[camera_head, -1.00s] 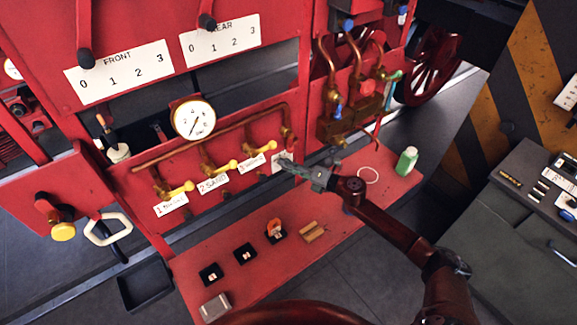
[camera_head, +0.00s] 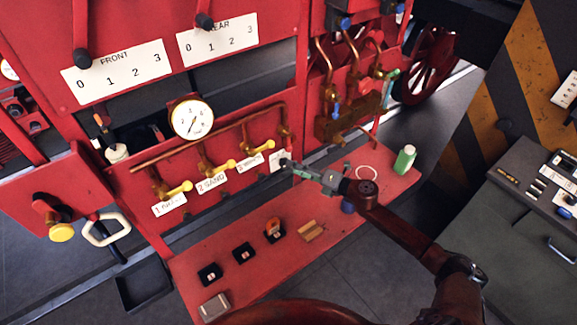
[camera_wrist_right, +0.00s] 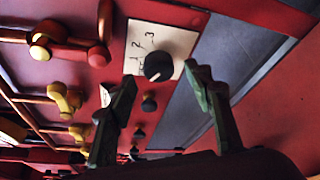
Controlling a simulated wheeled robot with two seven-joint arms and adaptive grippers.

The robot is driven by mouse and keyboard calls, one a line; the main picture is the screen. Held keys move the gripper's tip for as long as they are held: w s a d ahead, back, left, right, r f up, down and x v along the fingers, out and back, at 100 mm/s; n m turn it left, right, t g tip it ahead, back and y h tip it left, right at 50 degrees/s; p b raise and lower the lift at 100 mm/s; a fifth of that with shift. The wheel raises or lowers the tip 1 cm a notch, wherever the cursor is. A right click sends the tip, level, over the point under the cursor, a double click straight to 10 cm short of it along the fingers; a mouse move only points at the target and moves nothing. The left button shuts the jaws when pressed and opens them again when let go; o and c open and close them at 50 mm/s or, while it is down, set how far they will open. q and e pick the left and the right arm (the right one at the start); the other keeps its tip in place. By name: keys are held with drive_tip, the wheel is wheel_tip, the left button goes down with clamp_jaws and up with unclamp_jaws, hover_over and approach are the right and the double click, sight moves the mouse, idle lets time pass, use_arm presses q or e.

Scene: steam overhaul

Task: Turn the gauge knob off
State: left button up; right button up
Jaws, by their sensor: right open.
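The gauge knob, a round black knob (camera_wrist_right: 158,66), sits on a white plate (camera_wrist_right: 150,40) marked 1, 2, 3 in the right wrist view. A small white mark shows at its lower edge, away from those digits. In the head view the knob (camera_head: 284,163) is a small dark shape at the right end of the valve row. My right gripper (camera_head: 297,168) is just in front of it. In the wrist view its two green fingers (camera_wrist_right: 163,76) are spread apart, with the knob seen between and beyond the tips. I see no contact. My left gripper is out of view.
Yellow-handled valves (camera_head: 222,167) with numbered labels line the red panel, below a round gauge (camera_head: 191,119). Copper pipes (camera_head: 350,85) stand to the right. The red shelf (camera_head: 240,285) below carries small black blocks, a green bottle (camera_head: 404,160) and other small parts.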

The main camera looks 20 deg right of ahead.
drive_tip(key=v, duration=0.7)
drive_tip(key=shift+s+d, duration=0.2)
